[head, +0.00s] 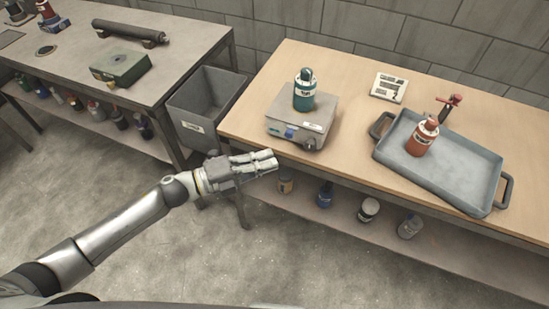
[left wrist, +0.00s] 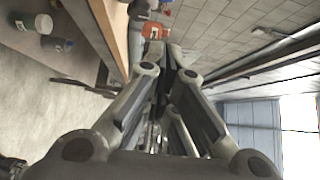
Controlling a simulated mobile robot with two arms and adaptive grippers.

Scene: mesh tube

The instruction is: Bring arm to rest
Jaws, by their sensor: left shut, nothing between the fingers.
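My left gripper (head: 268,161) reaches in from the left in the head view, at the front edge of the wooden table (head: 350,130). It is shut and holds nothing. Its fingers also show close together in the left wrist view (left wrist: 165,62). It is apart from the grey scale-like device (head: 300,122) on the table, which bears a teal bottle (head: 303,92). My right gripper does not show in either view.
A grey tray (head: 460,165) with a red bottle (head: 422,137) stands on the table's right side. Several containers sit on the shelf below. A grey bin (head: 205,100) stands between the table and a dark workbench (head: 175,55). The floor at front left is clear.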

